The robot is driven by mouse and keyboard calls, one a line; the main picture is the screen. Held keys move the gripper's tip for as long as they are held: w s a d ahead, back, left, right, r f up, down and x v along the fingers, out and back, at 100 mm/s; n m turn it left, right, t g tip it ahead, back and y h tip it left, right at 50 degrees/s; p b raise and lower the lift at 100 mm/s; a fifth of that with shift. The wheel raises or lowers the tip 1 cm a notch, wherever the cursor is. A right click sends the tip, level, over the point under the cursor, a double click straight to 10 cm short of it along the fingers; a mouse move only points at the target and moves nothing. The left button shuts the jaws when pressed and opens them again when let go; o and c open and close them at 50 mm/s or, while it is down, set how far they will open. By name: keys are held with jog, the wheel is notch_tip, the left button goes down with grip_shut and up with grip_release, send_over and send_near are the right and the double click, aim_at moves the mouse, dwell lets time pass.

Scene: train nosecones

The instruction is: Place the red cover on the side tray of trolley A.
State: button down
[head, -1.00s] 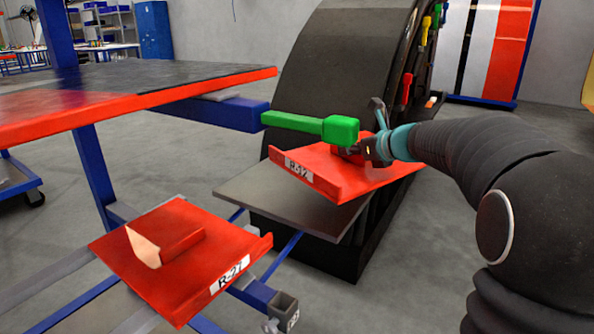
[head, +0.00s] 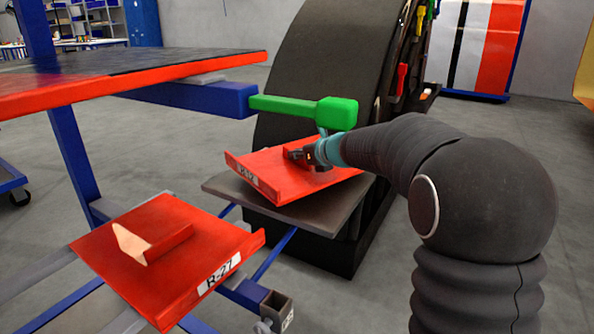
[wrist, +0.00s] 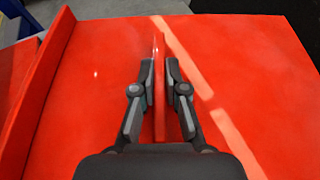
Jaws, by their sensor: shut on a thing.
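The red cover (head: 275,190), with a white label on its raised edge, is in my gripper (head: 305,158), just above or on the grey side tray (head: 325,213); I cannot tell if they touch. The cover looks slightly tilted. In the wrist view my gripper (wrist: 160,85) is shut on the thin upright rib of the cover (wrist: 250,60). A second red cover (head: 205,245), labelled R-27, lies lower left on the trolley frame. Its own rib stands up bare.
A green handle (head: 310,110) on a blue bar (head: 195,97) passes close above the held cover. A red-edged table (head: 200,72) is at upper left. A big dark curved nosecone (head: 325,70) stands behind the tray.

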aim_at(321, 177)
jog(key=shift+f+b, duration=0.85)
jog(key=shift+f, duration=1.1)
jog(key=c, duration=1.2)
grip_release()
jog(key=shift+f, duration=0.1)
jog(key=p+v, duration=0.1)
jog(key=v, duration=0.9)
jog(key=shift+s+d, duration=0.15)
jog(key=shift+v, duration=0.85)
